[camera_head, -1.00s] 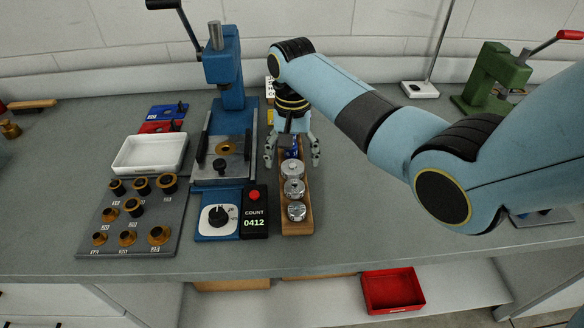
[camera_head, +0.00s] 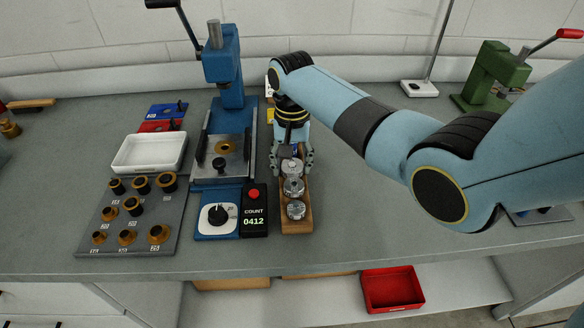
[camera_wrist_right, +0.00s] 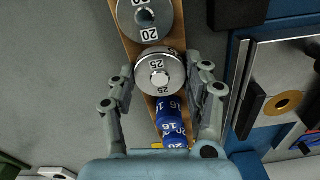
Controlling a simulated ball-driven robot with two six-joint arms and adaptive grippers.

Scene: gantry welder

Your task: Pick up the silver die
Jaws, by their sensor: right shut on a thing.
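Silver dies stand in a row in a narrow wooden rack (camera_head: 304,222) on the bench. The silver die marked 25 (camera_wrist_right: 158,72) sits between the fingers of my right gripper (camera_wrist_right: 163,78) in the right wrist view. In the head view that die is the rearmost silver one (camera_head: 292,167), with my right gripper (camera_head: 291,165) straddling it from above. The fingers are shut on its sides, and it is still in the rack row. A second silver die (camera_wrist_right: 143,14), marked 20, is beside it. My left gripper is not in view.
Blue dies (camera_wrist_right: 171,122) fill the rack's rear part. Left of the rack are a counter box (camera_head: 254,213), a blue press (camera_head: 222,70), a white tray (camera_head: 150,153) and a plate of brass bushings (camera_head: 120,225).

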